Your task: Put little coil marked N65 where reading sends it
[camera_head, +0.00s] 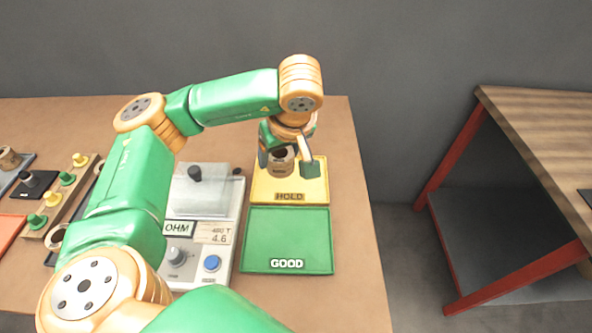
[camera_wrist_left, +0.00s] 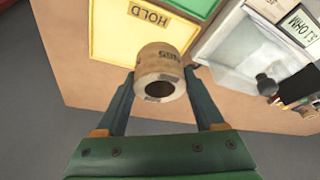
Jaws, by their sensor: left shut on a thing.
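My left gripper (camera_head: 288,164) is shut on a small brown coil (camera_head: 280,161), a hollow cylinder with a pale rim. In the left wrist view the coil (camera_wrist_left: 160,72) sits between the two green fingers (camera_wrist_left: 160,84), with partly readable marking on its side that seems to end in 65. The coil is at the far left part of the yellow HOLD tray (camera_head: 291,197); whether it touches the tray I cannot tell. The green GOOD tray (camera_head: 287,240) lies empty in front. My right gripper is out of view.
Bare table lies right of the trays. A separate table (camera_head: 540,125) with red legs stands at the right.

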